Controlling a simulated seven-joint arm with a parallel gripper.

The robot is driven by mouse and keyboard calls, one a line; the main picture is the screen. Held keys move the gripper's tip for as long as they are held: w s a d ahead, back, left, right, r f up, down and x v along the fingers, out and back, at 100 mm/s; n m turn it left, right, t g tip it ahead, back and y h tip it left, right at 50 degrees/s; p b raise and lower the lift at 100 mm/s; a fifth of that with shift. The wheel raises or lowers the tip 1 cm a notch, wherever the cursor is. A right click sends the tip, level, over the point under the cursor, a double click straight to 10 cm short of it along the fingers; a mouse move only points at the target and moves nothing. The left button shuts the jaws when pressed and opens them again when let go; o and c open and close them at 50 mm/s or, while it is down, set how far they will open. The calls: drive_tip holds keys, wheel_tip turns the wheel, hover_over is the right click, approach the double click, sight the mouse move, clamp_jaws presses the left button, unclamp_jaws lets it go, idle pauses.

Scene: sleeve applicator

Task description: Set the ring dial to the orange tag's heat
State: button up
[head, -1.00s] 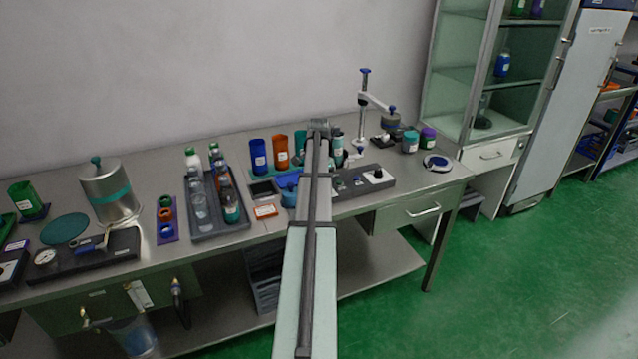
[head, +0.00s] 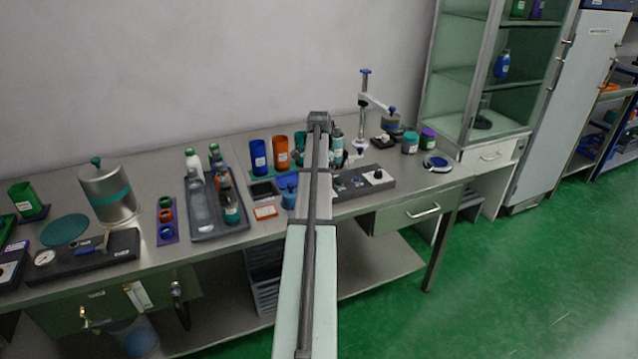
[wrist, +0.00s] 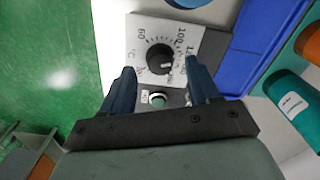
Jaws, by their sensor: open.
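In the wrist view a round black dial knob (wrist: 160,59) sits on a white plate (wrist: 139,28) with a printed °C scale; 60 and 100 are readable, other numbers are partly covered. I cannot tell the knob's exact setting. My gripper (wrist: 160,74) is open, its two dark blue fingers at the left and right of the knob in the picture, with nothing between them gripped. Contact cannot be judged. A small green button (wrist: 157,99) shows below the knob. In the head view a small orange-edged tag (head: 265,212) lies at the bench front; its writing is unreadable. My arm hides the gripper there.
A grey control box (head: 350,187) with small knobs lies right of my arm. Blue (head: 258,157) and orange (head: 281,152) cups stand behind. A grey tray (head: 216,231) of bottles is to the left. A press-like stand (head: 362,110) rises at back right.

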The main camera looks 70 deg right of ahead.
wheel_tip(320, 180, up, 11)
drive_tip(key=shift+r, duration=0.15)
idle(0.8)
